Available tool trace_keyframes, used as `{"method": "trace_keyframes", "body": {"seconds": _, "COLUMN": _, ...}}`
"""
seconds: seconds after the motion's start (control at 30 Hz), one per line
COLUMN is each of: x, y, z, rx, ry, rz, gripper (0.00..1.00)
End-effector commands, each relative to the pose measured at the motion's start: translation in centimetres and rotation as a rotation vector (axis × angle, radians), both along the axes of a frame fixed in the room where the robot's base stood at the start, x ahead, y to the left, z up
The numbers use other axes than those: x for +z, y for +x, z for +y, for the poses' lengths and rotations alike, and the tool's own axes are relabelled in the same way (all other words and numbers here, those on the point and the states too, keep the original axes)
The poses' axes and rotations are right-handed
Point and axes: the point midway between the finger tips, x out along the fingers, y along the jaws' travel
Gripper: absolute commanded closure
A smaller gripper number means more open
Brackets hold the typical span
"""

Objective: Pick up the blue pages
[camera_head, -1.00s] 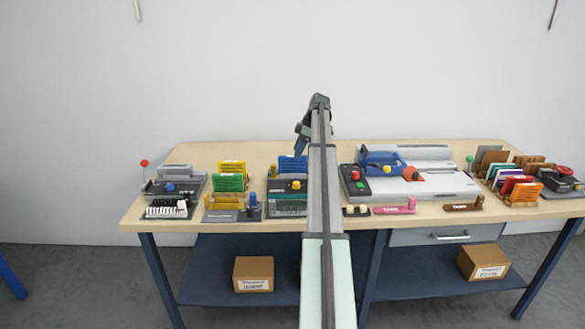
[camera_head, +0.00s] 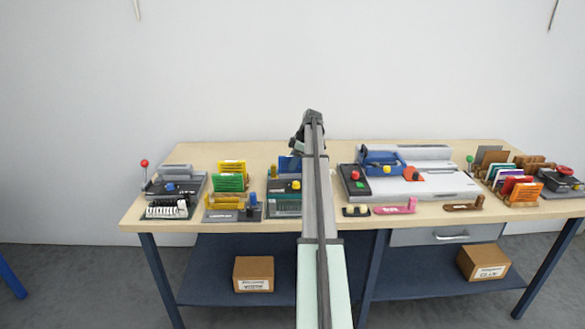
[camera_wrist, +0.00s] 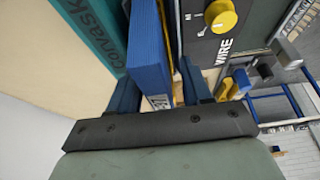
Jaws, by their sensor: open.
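The blue pages (camera_head: 286,164) stand upright as a thin block left of the middle of the table, partly hidden behind my arm. In the wrist view the blue pages (camera_wrist: 148,45) reach down between my two fingers, with a small printed label at their near end. My gripper (camera_wrist: 157,78) is open, with one finger on each side of the blue pages. I cannot tell whether either finger touches them. In the head view my gripper (camera_head: 297,148) is low over the pages and mostly hidden by the arm.
A dark machine marked WIRE with a yellow knob (camera_wrist: 221,17) is close right of the pages. Yellow and green pages (camera_head: 230,181) stand further left; a large grey machine (camera_head: 435,184) stands right. The table's back strip is clear.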

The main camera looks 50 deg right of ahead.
Motion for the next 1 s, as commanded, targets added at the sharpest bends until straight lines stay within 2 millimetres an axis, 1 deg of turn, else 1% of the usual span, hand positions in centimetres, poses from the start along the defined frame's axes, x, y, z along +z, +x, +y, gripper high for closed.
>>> {"method": "trace_keyframes", "body": {"seconds": 0.8, "x": -0.47, "y": 0.00, "z": 0.00, "rx": 0.000, "ry": 0.000, "rz": 0.000, "gripper": 0.51}}
{"method": "trace_keyframes", "body": {"seconds": 0.83, "x": -0.47, "y": 0.00, "z": 0.00, "rx": 0.000, "ry": 0.000, "rz": 0.000, "gripper": 0.52}}
{"method": "trace_keyframes", "body": {"seconds": 1.0, "x": -0.47, "y": -0.01, "z": 0.01, "rx": 0.000, "ry": 0.000, "rz": 0.000, "gripper": 0.68}}
